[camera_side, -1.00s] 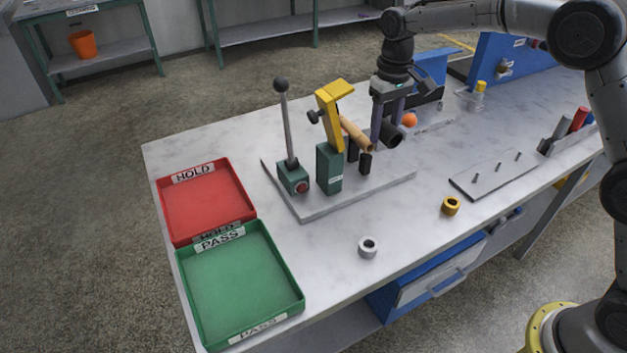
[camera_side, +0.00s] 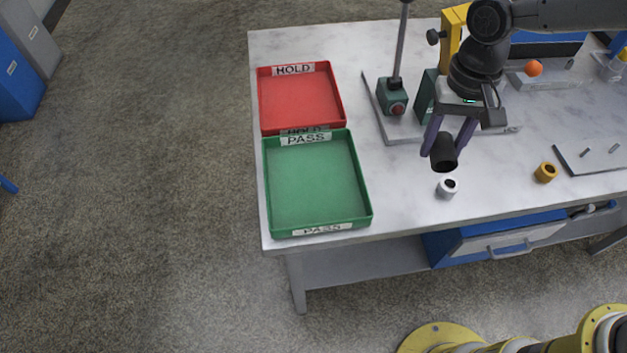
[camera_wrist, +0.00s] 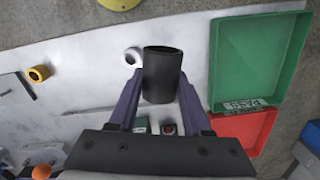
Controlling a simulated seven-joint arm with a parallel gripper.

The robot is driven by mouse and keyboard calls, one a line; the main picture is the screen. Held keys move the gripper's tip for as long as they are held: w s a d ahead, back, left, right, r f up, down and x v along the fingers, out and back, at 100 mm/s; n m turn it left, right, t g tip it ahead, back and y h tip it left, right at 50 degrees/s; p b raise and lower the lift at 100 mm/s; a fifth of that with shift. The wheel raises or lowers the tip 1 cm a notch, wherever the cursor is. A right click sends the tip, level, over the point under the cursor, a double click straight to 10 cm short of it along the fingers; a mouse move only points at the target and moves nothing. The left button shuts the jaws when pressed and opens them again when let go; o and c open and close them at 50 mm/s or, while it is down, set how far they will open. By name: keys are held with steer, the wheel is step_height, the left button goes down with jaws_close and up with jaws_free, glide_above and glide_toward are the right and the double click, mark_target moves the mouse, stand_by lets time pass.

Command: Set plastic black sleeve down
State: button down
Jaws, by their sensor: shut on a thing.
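The black plastic sleeve (camera_side: 443,153) is a short dark tube, held up in the air between the two purple fingers of my gripper (camera_side: 449,143). In the side view it hangs just behind the white ring on the table. The wrist view shows the sleeve (camera_wrist: 162,75) with its open end toward the top of the picture, between the fingers of my gripper (camera_wrist: 160,100). The green PASS tray (camera_side: 313,185) and the red HOLD tray (camera_side: 298,100) look empty and lie to the left of my gripper.
A white ring (camera_side: 447,187) and a yellow ring (camera_side: 545,172) stand on the table. The fixture with a lever (camera_side: 392,95) and yellow clamp is beside and behind my gripper. A pegged plate (camera_side: 590,158) lies at right. The tabletop between the trays and the fixture is clear.

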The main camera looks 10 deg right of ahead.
steer(key=s+a+n, duration=0.3)
steer(key=s+a, duration=0.4)
steer(key=s, duration=0.1)
glide_above(333, 204)
steer(key=f, duration=0.7)
steer(key=shift+s+d+f, duration=0.25)
steer(key=shift+d+f, duration=0.1)
steer(key=shift+f, duration=0.05)
steer(key=shift+w+a+f, duration=0.3)
steer(key=shift+a+f, duration=0.05)
steer(key=shift+f, duration=1.75)
steer(key=shift+f, duration=0.1)
steer(key=shift+c, duration=1.7)
jaws_free()
